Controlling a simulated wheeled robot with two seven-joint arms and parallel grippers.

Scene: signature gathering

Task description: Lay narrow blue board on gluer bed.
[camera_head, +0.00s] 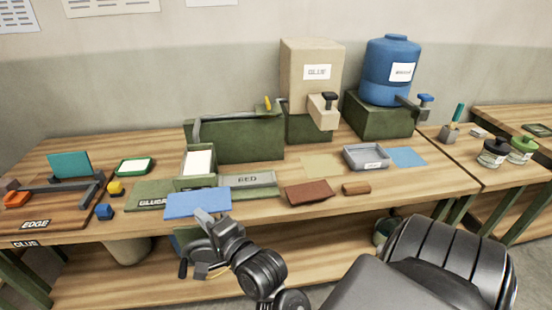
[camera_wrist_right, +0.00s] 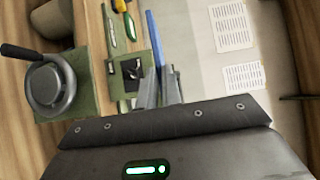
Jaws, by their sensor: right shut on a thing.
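The narrow blue board (camera_head: 190,206) is held in my right gripper (camera_head: 207,215) at the front edge of the bench. In the head view it overlaps the front of the green gluer; I cannot tell whether it touches anything. In the right wrist view, the fingers (camera_wrist_right: 160,92) are shut on the blue board (camera_wrist_right: 154,38), which shows edge-on. The gluer bed (camera_head: 265,180), a grey plate marked BED on the green gluer base (camera_head: 152,188), lies just behind and right of the board. My left gripper is out of view.
A white pad in a green holder (camera_head: 198,162) stands behind the board. A reddish-brown board (camera_head: 309,192) lies right of the bed, with a brown block (camera_head: 356,189) beyond it. A grey tray (camera_head: 366,158) and a glue dispenser (camera_head: 310,80) stand farther back.

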